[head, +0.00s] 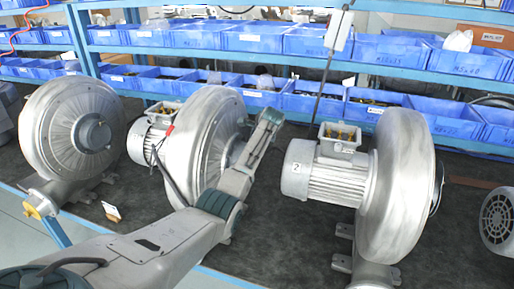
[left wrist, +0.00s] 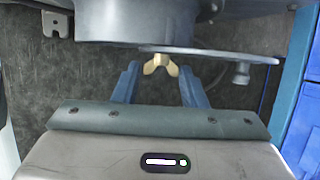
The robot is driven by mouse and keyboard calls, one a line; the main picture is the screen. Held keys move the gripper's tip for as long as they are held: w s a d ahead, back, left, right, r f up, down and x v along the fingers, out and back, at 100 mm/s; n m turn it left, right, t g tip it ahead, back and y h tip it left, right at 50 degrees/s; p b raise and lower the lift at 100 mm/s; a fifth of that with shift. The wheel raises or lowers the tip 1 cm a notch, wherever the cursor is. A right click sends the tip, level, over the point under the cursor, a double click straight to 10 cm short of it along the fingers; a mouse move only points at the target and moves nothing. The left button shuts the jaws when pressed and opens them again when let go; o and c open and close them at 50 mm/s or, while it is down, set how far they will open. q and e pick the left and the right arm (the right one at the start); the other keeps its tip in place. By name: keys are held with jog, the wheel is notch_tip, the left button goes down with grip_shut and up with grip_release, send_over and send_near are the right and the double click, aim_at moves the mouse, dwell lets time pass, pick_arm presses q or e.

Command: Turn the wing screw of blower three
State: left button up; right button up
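A brass wing screw (left wrist: 158,64) sits under the edge of a grey metal flange (left wrist: 160,35) in the left wrist view. My left gripper (left wrist: 158,74) is open, its two blue fingers apart on either side of the screw, with gaps to both. In the head view, my left arm reaches up beside the middle blower (head: 200,135); I cannot make out the fingertips there. A left blower (head: 72,130) has a yellow wing screw (head: 33,210) at its outlet. A right blower (head: 400,175) has a motor marked 2. My right gripper is not in view.
Blue shelving with several blue bins (head: 255,43) runs along the back. The blowers stand on a dark mat (head: 290,235). A white vented motor end (head: 498,220) shows at the right edge.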

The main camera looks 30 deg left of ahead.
pick_arm(q)
jog(key=o, duration=0.3)
jog(key=b+v, duration=0.4)
jog(key=v, duration=0.6)
jog(key=shift+s+d+r, duration=0.1)
jog(key=shift+d+r, duration=0.05)
jog(key=shift+r, duration=0.15)
